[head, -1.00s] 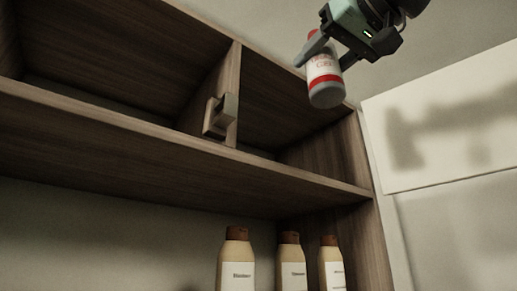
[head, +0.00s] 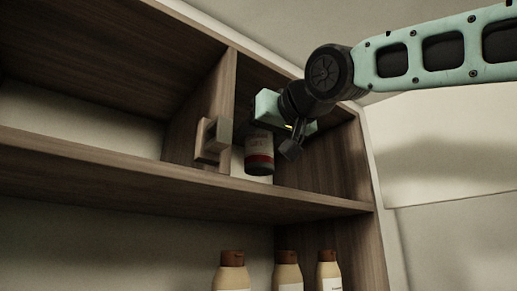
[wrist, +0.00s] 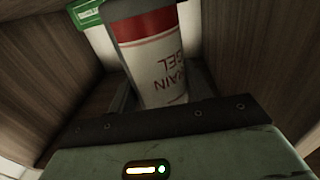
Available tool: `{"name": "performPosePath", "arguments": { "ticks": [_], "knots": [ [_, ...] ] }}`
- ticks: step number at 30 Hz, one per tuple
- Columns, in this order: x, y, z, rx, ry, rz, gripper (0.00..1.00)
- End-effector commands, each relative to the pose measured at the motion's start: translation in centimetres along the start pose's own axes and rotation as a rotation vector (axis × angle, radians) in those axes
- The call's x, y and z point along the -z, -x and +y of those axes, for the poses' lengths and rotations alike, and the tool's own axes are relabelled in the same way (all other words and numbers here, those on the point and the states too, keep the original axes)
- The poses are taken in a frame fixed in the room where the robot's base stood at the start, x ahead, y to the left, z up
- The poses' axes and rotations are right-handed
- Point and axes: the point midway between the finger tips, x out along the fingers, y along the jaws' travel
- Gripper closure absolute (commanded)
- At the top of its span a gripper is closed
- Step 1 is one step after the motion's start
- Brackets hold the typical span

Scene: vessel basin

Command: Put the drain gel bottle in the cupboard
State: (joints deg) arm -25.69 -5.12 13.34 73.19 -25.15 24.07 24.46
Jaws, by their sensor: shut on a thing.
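The drain gel bottle (head: 259,162), grey-white with a red band, is held by my gripper (head: 272,138) in the upper right compartment of the wooden cupboard (head: 330,160). Its base appears above the shelf, but I cannot tell whether it touches. In the wrist view the bottle (wrist: 160,75) shows its "DRAIN GEL" label upside down, with the gripper shut around it. Its top is hidden by the gripper in the head view.
A divider with a protruding block (head: 213,142) stands just left of the bottle. The upper left compartment looks empty. Beige brown-capped bottles (head: 287,272) stand below the shelf. A small green thing (wrist: 86,13) shows beyond the bottle in the wrist view.

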Motion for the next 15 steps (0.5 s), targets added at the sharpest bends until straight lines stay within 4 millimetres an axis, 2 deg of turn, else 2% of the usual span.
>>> {"name": "performPosePath", "arguments": {
  "ticks": [4, 9, 15],
  "knots": [
    [-1.0, 0.1, 0.0, 0.0, 0.0, 0.001, 0.78],
    [-3.1, 0.1, 0.0, 0.0, 0.001, 0.0, 0.78],
    [-3.6, -0.3, 0.0, 0.0, 0.0, 0.003, 0.78]
  ]
}}
